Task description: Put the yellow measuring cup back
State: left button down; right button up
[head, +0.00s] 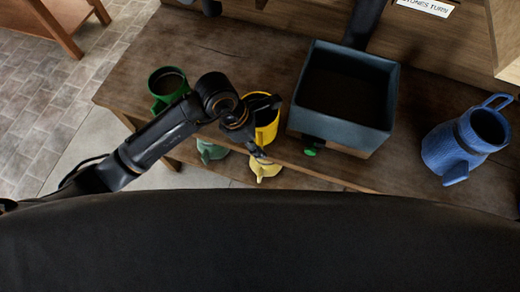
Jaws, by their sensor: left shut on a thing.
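The yellow measuring cup (268,132) is near the front edge of the wooden bench, left of the grey-blue box. My left gripper (257,126) is shut on the yellow cup and hides its left side. A smaller yellow piece (265,169) shows just below it; I cannot tell whether it is part of the same cup. Whether the cup touches the bench is hard to tell. My right gripper is not in view.
A green cup (166,83) stands at left behind my arm. A pale green object (211,151) is partly hidden by the arm. A grey-blue open box (345,119) and a blue jug (457,151) stand right on the bench (235,50). A sign (427,6) is behind.

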pick_arm(q)
jog(key=w, duration=0.2)
jog(key=shift+w+a+f+b, duration=0.1)
jog(key=shift+w+f+b, duration=0.05)
jog(key=shift+w+b, duration=0.2)
jog(key=shift+w+f+b, duration=0.1)
jog(key=shift+f+b, duration=0.7)
jog(key=shift+f, duration=0.05)
jog(key=c, duration=0.6)
grip_release()
jog(key=shift+c, duration=0.2)
jog(key=v, duration=1.2)
